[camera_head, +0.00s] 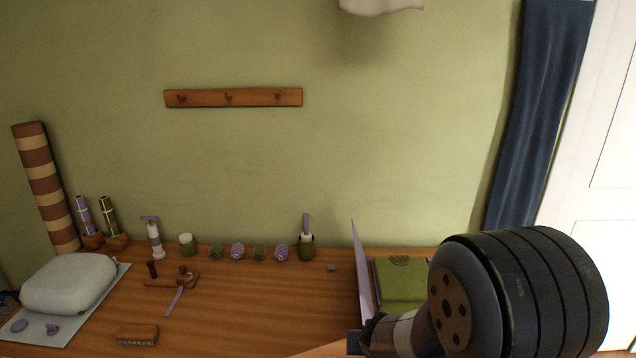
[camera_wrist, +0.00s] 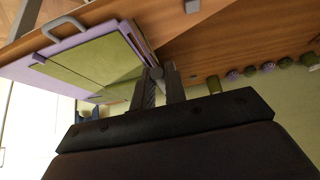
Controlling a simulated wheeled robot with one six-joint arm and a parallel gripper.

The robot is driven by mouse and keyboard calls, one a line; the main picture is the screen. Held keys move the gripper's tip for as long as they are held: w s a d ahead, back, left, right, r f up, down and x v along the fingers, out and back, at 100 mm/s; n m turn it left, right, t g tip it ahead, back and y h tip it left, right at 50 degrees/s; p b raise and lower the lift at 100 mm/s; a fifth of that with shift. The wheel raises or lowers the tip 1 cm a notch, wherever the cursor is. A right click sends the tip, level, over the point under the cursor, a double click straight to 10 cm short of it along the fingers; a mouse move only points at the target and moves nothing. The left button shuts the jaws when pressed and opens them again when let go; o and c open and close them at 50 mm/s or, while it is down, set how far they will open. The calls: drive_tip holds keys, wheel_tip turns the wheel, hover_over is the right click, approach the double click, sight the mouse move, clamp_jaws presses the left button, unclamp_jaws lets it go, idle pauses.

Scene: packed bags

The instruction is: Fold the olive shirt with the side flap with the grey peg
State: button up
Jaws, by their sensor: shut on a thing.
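The olive shirt (camera_head: 403,283) lies flat on a lilac folding board at the right of the table, partly hidden by my arm. It also shows in the wrist view (camera_wrist: 100,62). The side flap (camera_head: 362,272) is a thin lilac panel on the board's left, standing steeply up, seen almost edge-on. My gripper (camera_wrist: 163,82) is shut on the grey peg (camera_wrist: 155,72) at the flap's edge. In the head view my gripper (camera_head: 362,338) is low beside the flap, and the peg cannot be made out there.
A small grey block (camera_head: 331,267) lies left of the flap. Rolled cloths, cups and a dispenser (camera_head: 155,240) line the back. A pale cushion-like bundle (camera_head: 70,282) sits on a mat at the left. The middle of the table (camera_head: 260,310) is mostly clear.

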drive_tip(key=shift+d+r, duration=0.1)
drive_tip(key=shift+d, duration=0.05)
drive_tip(key=shift+d+r+p, duration=0.25)
drive_tip(key=shift+d+p, duration=0.35)
drive_tip(key=shift+d, duration=0.2)
drive_tip(key=shift+d+r+p, duration=0.25)
drive_tip(key=shift+d+p, duration=0.35)
drive_tip(key=shift+d, duration=0.2)
drive_tip(key=d+p, duration=0.2)
drive_tip(key=d, duration=0.1)
drive_tip(key=shift+d+r, duration=0.15)
drive_tip(key=shift+d, duration=0.1)
